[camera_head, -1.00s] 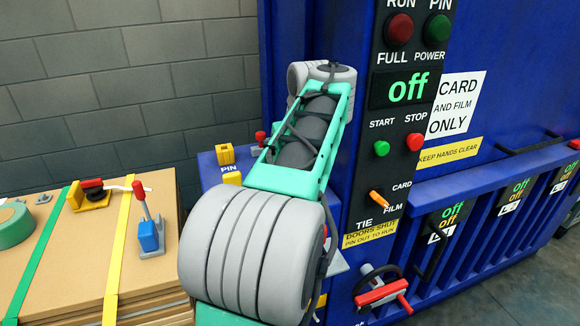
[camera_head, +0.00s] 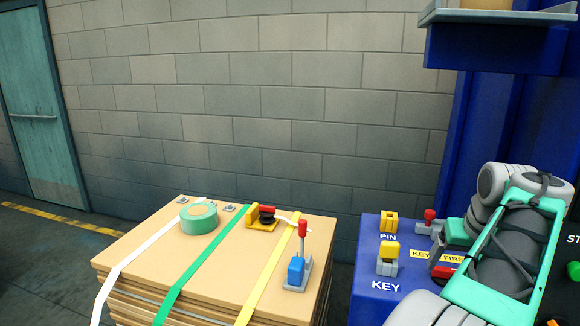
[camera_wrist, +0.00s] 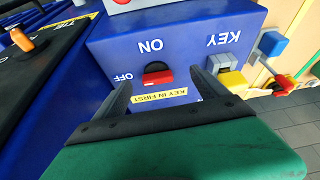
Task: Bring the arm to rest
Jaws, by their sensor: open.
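My arm (camera_head: 505,255) shows at the lower right of the head view, but its gripper end is not clear there. In the wrist view my gripper (camera_wrist: 158,76) is open, its two dark fingers spread with nothing between them. They point at the blue control box (camera_wrist: 110,45). A red rotary switch (camera_wrist: 158,74) marked ON and OFF shows between the fingertips in the picture; I cannot tell whether they touch the box. A yellow-topped key (camera_wrist: 232,80) sits in the KEY socket to the right.
A strapped cardboard stack (camera_head: 150,240) stands left of the blue box (camera_head: 375,285), carrying green tape (camera_head: 198,218), a yellow tool (camera_head: 262,218) and a blue tool with a red-tipped lever (camera_head: 297,268). A grey-edged blue shelf (camera_head: 490,45) juts out upper right. Floor at left is clear.

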